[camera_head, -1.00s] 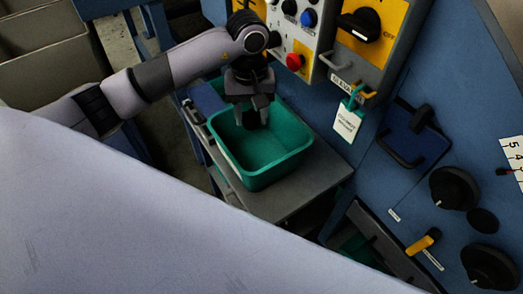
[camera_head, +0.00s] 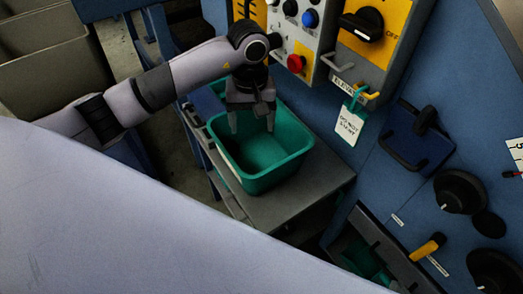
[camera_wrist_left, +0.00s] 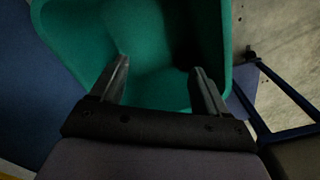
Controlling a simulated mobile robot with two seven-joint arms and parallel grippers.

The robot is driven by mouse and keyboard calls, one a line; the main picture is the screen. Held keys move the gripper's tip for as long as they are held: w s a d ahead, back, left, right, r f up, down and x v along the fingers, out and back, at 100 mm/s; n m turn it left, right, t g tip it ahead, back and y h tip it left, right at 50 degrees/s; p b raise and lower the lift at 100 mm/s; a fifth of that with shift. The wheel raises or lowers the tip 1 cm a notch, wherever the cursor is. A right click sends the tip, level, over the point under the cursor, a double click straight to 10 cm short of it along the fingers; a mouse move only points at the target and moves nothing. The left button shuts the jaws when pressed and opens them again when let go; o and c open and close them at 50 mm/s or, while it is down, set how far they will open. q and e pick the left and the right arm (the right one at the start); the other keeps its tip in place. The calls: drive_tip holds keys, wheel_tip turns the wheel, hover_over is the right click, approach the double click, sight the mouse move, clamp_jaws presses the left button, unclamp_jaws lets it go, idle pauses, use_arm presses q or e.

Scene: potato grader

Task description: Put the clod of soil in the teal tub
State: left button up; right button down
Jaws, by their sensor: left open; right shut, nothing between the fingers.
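The teal tub (camera_head: 262,181) stands upright on a grey shelf beside the blue machine. My left gripper (camera_head: 252,124) is over the tub, pointing down, with its two fingers spread apart and nothing visible between them. In the left wrist view the open fingers (camera_wrist_left: 161,77) reach over the tub (camera_wrist_left: 150,90). A dark patch shows inside the tub beside the right-hand finger there; I cannot tell whether it is the clod of soil or shadow. No clod shows clearly in the head view. My right gripper is not in view.
The grey shelf (camera_head: 300,200) has bare room at the tub's right. A control panel with a red button (camera_head: 296,63) and a black rotary switch (camera_head: 362,24) rises close behind the gripper. A white tag (camera_head: 350,124) hangs from the panel.

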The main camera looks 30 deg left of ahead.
use_arm(q)
wheel_tip(320, 180, up, 6)
drive_tip(key=shift+r, duration=0.2)
idle(0.5)
